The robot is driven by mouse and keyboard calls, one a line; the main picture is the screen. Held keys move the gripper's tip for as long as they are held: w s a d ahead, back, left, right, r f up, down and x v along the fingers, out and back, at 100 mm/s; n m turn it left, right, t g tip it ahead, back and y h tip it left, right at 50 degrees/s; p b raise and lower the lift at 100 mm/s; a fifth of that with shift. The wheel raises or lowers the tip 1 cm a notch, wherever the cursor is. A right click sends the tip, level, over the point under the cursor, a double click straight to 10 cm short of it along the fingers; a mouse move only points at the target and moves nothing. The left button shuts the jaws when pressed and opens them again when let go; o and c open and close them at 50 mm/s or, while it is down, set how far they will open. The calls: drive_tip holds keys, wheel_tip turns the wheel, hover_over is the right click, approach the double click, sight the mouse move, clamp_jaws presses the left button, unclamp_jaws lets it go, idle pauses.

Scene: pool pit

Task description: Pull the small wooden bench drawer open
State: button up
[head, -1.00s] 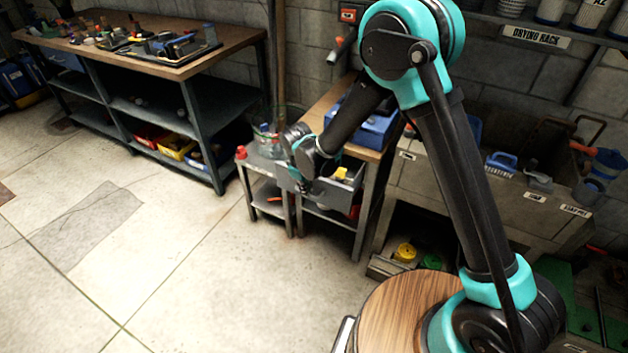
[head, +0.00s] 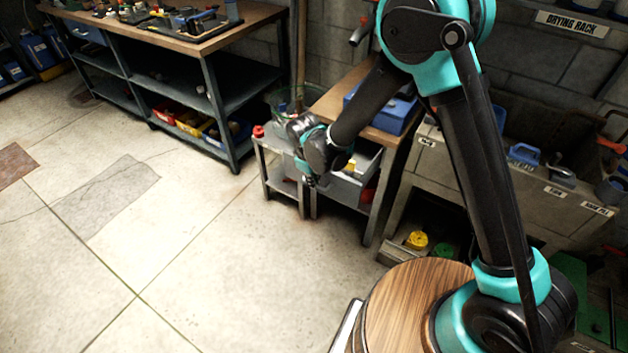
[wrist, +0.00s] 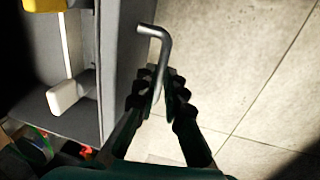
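The small bench (head: 343,92) has a wooden top and stands against the wall, right of center in the head view. Its grey drawer (head: 346,190) sticks out under the top, open enough to show its inside. In the wrist view the drawer's front panel (wrist: 122,45) runs beside my fingers, and a bent metal bar handle (wrist: 165,45) stands off it. My gripper (wrist: 161,88) has its ridged fingertips closed around the handle. A yellow thing (wrist: 44,6) and a pale block (wrist: 70,93) lie inside the drawer.
A low grey stand (head: 285,180) is just left of the bench. A blue box (head: 385,112) sits on the bench top. A long workbench (head: 180,35) stands at the back left, and a trough (head: 530,195) to the right. The tiled floor in front is clear.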

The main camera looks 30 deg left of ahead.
drive_tip(key=shift+o, duration=0.8)
drive_tip(key=shift+r, duration=0.15)
wheel_tip(320, 180, up, 12)
drive_tip(key=s, duration=0.2)
drive_tip(key=shift+f, duration=0.25)
drive_tip(key=shift+a, duration=0.1)
